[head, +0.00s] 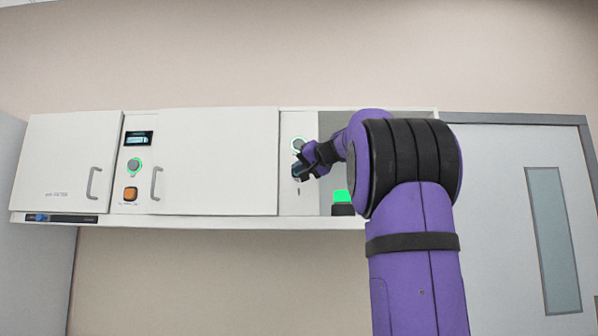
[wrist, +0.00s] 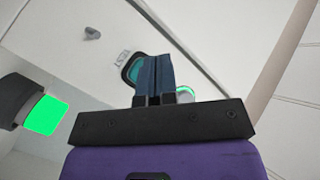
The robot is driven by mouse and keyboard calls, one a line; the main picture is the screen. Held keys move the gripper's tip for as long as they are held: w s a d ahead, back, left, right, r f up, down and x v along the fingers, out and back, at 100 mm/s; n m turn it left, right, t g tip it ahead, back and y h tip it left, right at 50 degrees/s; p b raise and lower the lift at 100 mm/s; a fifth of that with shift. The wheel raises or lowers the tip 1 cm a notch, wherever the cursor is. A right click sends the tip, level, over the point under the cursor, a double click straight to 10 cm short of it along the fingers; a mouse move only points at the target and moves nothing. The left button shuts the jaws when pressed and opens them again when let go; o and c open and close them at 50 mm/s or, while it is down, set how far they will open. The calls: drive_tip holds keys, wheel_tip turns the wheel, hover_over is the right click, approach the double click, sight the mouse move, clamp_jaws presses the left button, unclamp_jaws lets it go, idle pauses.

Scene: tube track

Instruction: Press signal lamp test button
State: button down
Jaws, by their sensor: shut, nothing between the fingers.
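The test button (wrist: 132,72) is teal in a dark surround, with a "TEST" label beside it in the wrist view. My gripper (wrist: 153,58) is shut and empty; its fingertips overlap the button and hide part of it. I cannot tell whether they touch it. In the head view my gripper (head: 296,172) is at the narrow white panel (head: 291,205), and the button is mostly hidden behind it. The signal lamp (head: 342,197) glows green on a dark base, right of the panel; it also shows in the wrist view (wrist: 45,115).
A green-ringed knob (head: 299,143) sits above my gripper on the same panel. A small grey switch (wrist: 92,33) is on it too. A wide white door (head: 218,160) lies left, and an orange button (head: 130,194) farther left. My arm covers the cabinet's right end.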

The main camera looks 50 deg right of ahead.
drive_tip(key=shift+s+a, duration=0.8)
drive_tip(key=shift+a, duration=0.1)
drive_tip(key=shift+a, duration=0.1)
drive_tip(key=s+a+f+n+g+y, duration=0.1)
drive_tip(key=s+a+f+n+g, duration=0.15)
drive_tip(key=a+f, duration=0.8)
drive_tip(key=s+a+f+n+g+y, duration=0.15)
drive_tip(key=a+f+g, duration=0.25)
drive_tip(key=a+f, duration=0.65)
drive_tip(key=s+a+f+n+g, duration=0.1)
drive_tip(key=s+a+f, duration=0.3)
drive_tip(key=s+f, duration=0.2)
drive_tip(key=s+a+f+n+g+h, duration=0.1)
drive_tip(key=s+a+f+g, duration=0.1)
drive_tip(key=s+a+f, duration=0.2)
drive_tip(key=s+a+f+n+g, duration=0.1)
drive_tip(key=s+a+f, duration=0.3)
drive_tip(key=s+f, duration=0.6)
drive_tip(key=shift+a+f+n+g, duration=0.35)
drive_tip(key=shift+f+n, duration=0.25)
drive_tip(key=shift+f, duration=0.3)
